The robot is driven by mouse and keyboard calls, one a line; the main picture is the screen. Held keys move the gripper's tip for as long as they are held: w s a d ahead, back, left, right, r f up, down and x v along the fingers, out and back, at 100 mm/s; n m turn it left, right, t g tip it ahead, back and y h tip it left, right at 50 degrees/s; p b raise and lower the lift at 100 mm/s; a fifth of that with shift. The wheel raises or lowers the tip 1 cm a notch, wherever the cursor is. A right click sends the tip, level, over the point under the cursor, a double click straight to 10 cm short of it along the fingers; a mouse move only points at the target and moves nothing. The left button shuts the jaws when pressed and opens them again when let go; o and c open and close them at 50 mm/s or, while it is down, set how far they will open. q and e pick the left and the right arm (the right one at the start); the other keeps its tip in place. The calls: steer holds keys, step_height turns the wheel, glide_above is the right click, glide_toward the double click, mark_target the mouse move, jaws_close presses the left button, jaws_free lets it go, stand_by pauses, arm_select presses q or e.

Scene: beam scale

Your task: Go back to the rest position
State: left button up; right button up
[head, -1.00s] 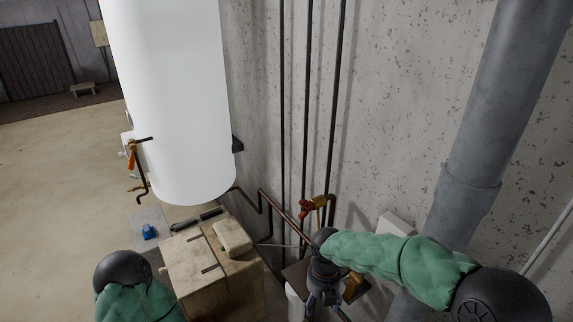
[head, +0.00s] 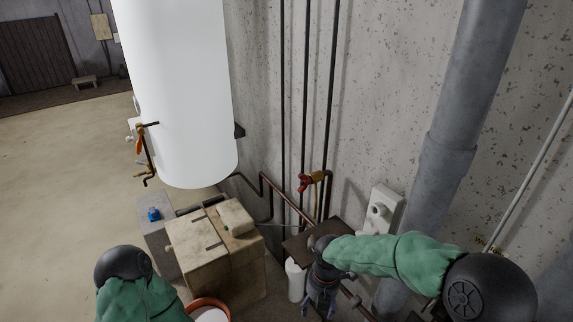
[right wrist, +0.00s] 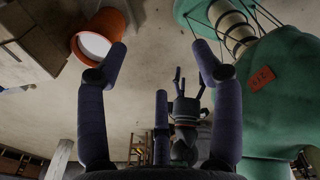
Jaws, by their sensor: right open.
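My right gripper (head: 320,305) hangs downward at the bottom of the head view, beside a small dark shelf (head: 310,238) by the wall. In the right wrist view its fingers (right wrist: 160,60) stand wide apart with nothing between them, so it is open and empty. My left arm shows only its green sleeve at the bottom left of the head view, and its gripper is out of that view. A small dark gripper, apparently my left one (right wrist: 187,100), shows farther off in the right wrist view; its jaw state is unclear.
An orange-rimmed bucket (head: 222,302) is at the bottom. Thin pipes (head: 305,110) and a thick grey pipe (head: 460,130) run along the wall. Open floor lies at the left.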

steer(key=s+f+m+y+b, duration=0.1)
steer(key=s+f+m+b, duration=0.3)
steer(key=f+m, duration=0.6)
steer(key=s+f+m+y+b, duration=0.1)
steer(key=s+f+m+b, duration=0.3)
steer(key=s+f+m, duration=0.3)
steer(key=s+d+f+m+y+b, duration=0.1)
steer(key=s+f+m+b, duration=0.3)
steer(key=f+m, duration=1)
steer(key=shift+s+f+t, duration=0.3)
steer(key=shift+s+f, duration=0.95)
steer(key=shift+f, duration=1.2)
